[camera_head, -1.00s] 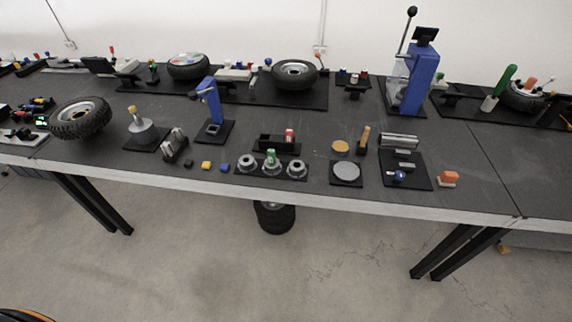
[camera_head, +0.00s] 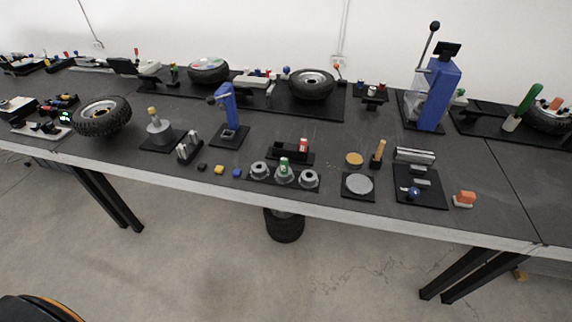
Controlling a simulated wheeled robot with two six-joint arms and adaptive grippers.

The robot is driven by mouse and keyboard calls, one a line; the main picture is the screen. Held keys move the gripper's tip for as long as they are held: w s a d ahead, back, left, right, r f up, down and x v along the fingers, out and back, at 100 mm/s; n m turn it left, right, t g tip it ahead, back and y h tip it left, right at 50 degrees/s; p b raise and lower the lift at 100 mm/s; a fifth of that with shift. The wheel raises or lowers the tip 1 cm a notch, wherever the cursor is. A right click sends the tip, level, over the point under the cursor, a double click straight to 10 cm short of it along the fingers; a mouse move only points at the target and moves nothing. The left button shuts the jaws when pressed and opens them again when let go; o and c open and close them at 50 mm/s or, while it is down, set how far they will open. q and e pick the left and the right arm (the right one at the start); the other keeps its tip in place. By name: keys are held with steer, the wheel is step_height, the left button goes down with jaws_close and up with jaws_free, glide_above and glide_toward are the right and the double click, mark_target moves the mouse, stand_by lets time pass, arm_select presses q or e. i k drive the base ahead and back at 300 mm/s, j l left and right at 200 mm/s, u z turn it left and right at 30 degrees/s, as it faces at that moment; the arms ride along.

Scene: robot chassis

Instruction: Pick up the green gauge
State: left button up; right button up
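The green gauge (camera_head: 284,163) is a small green-topped piece standing upright in the middle one of the grey round holders on a black plate (camera_head: 266,182) near the table's front edge. A red piece (camera_head: 303,145) stands just behind it in a black block. Neither of my grippers shows in the head view, so I cannot see their state.
The long dark table (camera_head: 350,214) runs across the view. A round grey disc (camera_head: 358,184) lies to the right. A blue press (camera_head: 433,95) and tyres (camera_head: 312,84) stand farther back.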

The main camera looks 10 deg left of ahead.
mark_target(284, 161)
steer(key=i+l+u, duration=0.2)
steer(key=i+l, duration=0.65)
